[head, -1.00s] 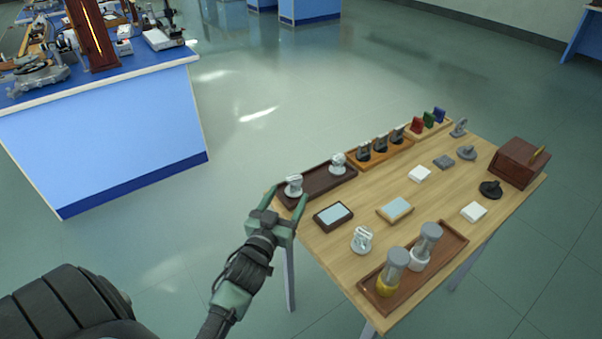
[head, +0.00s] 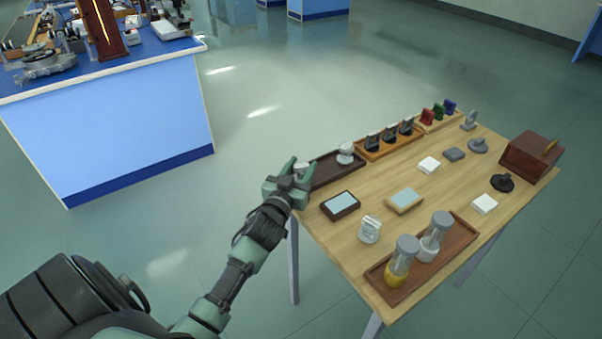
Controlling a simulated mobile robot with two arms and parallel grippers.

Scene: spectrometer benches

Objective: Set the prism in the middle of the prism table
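My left gripper (head: 300,169) is at the left corner of the wooden table, over the near end of a dark tray (head: 325,179). Its fingers are apart. A small clear-and-white piece (head: 302,168) shows between them, partly hidden; I cannot tell whether they touch it. A similar piece (head: 346,152) stands farther along the tray, and another clear piece on a white base (head: 370,229) stands on the bare wood. I cannot tell for sure which is the prism. A grey instrument (head: 48,65) stands on the blue bench; a prism table cannot be made out on it. My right gripper is not in view.
The wooden table (head: 432,191) also holds an orange rack (head: 388,147), coloured pieces, two framed plates, a brown tray (head: 412,284) with two capped jars, and a brown box (head: 530,157). Open floor (head: 250,140) lies between it and the blue bench (head: 135,130).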

